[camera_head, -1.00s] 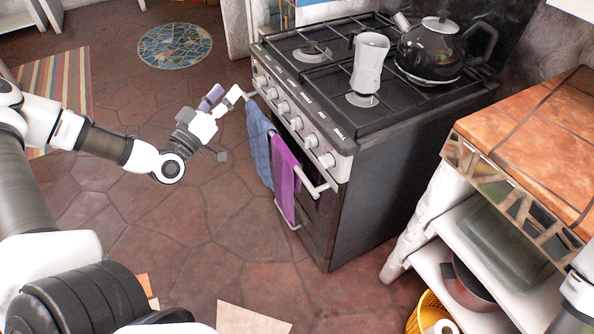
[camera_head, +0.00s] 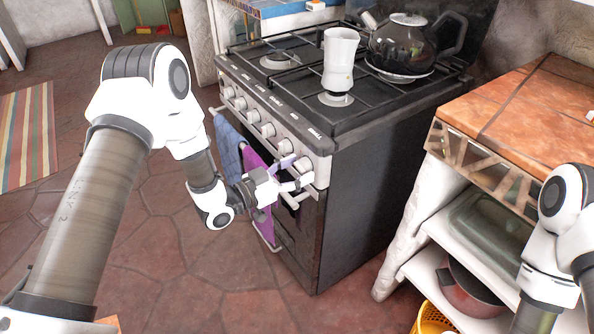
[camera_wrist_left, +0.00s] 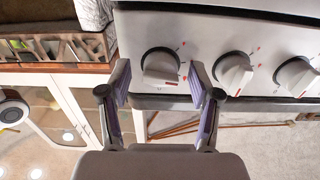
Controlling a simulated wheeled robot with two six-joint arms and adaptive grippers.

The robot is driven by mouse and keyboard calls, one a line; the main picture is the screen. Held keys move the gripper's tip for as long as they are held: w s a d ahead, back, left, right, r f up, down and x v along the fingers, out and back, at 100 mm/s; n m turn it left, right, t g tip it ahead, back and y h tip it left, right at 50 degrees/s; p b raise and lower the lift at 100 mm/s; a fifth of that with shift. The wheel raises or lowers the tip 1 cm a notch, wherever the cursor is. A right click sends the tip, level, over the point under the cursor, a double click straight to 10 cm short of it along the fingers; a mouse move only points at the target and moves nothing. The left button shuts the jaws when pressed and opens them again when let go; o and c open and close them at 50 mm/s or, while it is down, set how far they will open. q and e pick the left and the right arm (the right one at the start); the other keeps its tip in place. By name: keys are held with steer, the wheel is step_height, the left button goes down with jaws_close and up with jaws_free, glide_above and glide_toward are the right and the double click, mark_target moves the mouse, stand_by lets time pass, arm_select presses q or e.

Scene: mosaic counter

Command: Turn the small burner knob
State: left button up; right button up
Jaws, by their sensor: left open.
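A row of round white knobs runs along the stove's front panel. The end knob nearest the tiled counter (camera_head: 304,165) is at the row's right end, and it shows in the left wrist view (camera_wrist_left: 160,67) with a red mark below it. My left gripper (camera_head: 296,173) is open in front of this knob. In the left wrist view my left gripper's fingertips (camera_wrist_left: 160,80) lie to either side of the knob, with gaps; whether they reach it in depth I cannot tell. Which knob is the small burner's I cannot read. My right arm is at the right edge, its gripper out of frame.
A white pot (camera_head: 340,58) and a black kettle (camera_head: 408,45) stand on the black stove top (camera_head: 300,92). Blue (camera_head: 228,145) and purple (camera_head: 262,183) towels hang below the knobs. A tiled counter (camera_head: 535,115) stands at right. The floor left of the stove is open.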

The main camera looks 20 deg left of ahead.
arm_select(q)
steer(key=shift+w, duration=0.1)
steer(key=c, duration=1.1)
steer(key=n+p, duration=0.1)
steer(key=n, duration=0.2)
steer(key=shift+n, duration=0.4)
steer(key=shift+c, duration=0.2)
steer(key=o, duration=1.1)
steer(key=shift+d, duration=0.1)
steer(key=shift+o, duration=0.2)
